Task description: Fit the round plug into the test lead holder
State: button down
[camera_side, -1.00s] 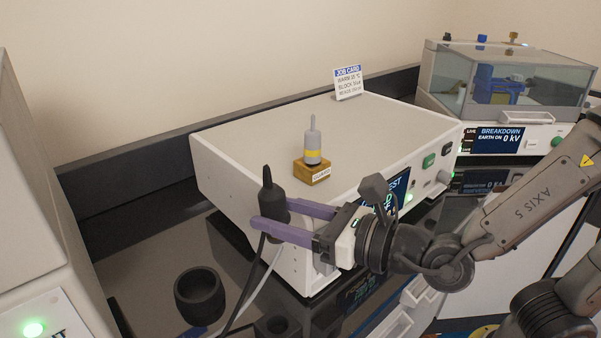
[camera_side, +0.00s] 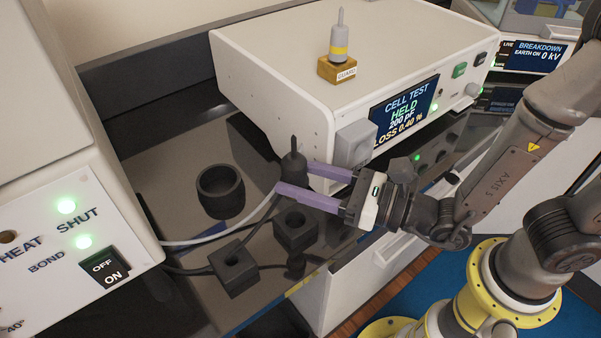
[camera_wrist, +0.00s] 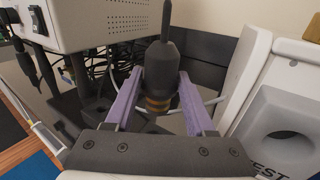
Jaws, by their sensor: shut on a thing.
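My gripper (camera_side: 294,178) has violet fingers and is shut on a dark round plug (camera_side: 293,158). Two black square blocks with holes stand on the dark bench below: one block (camera_side: 296,232) just under the gripper, the other block (camera_side: 234,275) further left and nearer. I cannot tell for sure which is the test lead holder, nor their hole shapes. The plug appears apart from both.
A black round cup (camera_side: 220,196) stands left of the plug. The white cell tester (camera_side: 270,85) rises behind, with a guard plug (camera_side: 340,40) on top. A small dark plug (camera_side: 295,266) is near the bench's front edge. A heater unit (camera_side: 50,215) is at left.

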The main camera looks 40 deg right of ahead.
send_over(303, 218)
jog(key=s+a, duration=0.1)
jog(key=shift+a+f, duration=0.1)
jog(key=shift+f, duration=2.75)
jog(key=shift+f, duration=2.05)
jog(key=shift+c, duration=0.8)
grip_release()
jog(key=shift+s, duration=0.15)
jog(key=v, duration=0.7)
jog(key=shift+s, duration=0.1)
jog(key=shift+r, duration=0.1)
